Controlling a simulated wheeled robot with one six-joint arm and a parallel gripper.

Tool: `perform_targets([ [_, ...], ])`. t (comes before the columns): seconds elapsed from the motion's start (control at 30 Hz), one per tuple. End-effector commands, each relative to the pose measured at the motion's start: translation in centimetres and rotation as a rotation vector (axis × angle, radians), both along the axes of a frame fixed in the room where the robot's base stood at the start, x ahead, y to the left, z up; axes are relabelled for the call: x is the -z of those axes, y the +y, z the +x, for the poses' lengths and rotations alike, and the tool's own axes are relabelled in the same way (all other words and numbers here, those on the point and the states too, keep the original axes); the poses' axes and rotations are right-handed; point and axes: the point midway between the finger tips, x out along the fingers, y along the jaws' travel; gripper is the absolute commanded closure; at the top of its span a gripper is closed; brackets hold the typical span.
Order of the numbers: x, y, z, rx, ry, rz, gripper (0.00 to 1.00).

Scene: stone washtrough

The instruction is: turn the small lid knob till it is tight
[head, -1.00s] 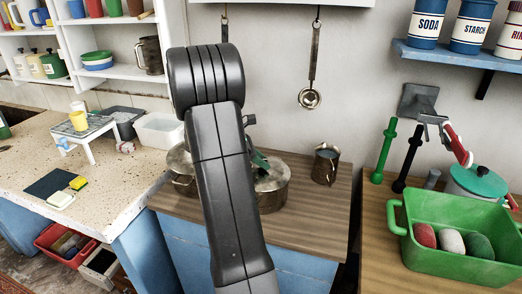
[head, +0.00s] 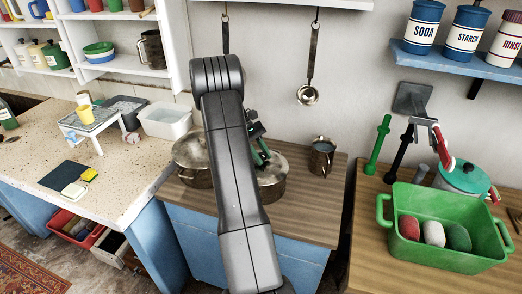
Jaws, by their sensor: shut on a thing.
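Two metal pots stand on the wooden counter behind my arm. The left pot (head: 190,172) has a lid and is partly covered by my arm. The right pot (head: 275,188) is also partly covered, on its left side. My gripper (head: 262,157), dark with a green part, reaches down at the top of the right pot and is shut. The small lid knob is hidden at the gripper's tips, and the contact itself is too small to make out.
A metal jug (head: 321,157) stands right of the pots. A ladle (head: 308,94) hangs on the wall. The wooden counter (head: 310,215) is bare in front.

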Motion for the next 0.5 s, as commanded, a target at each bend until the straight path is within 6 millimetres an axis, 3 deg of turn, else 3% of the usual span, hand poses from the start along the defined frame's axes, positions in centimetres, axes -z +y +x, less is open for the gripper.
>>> perform_targets([
  [0.5, 0.07, -0.12, 0.11, 0.368, 0.0, 0.003, 0.93],
])
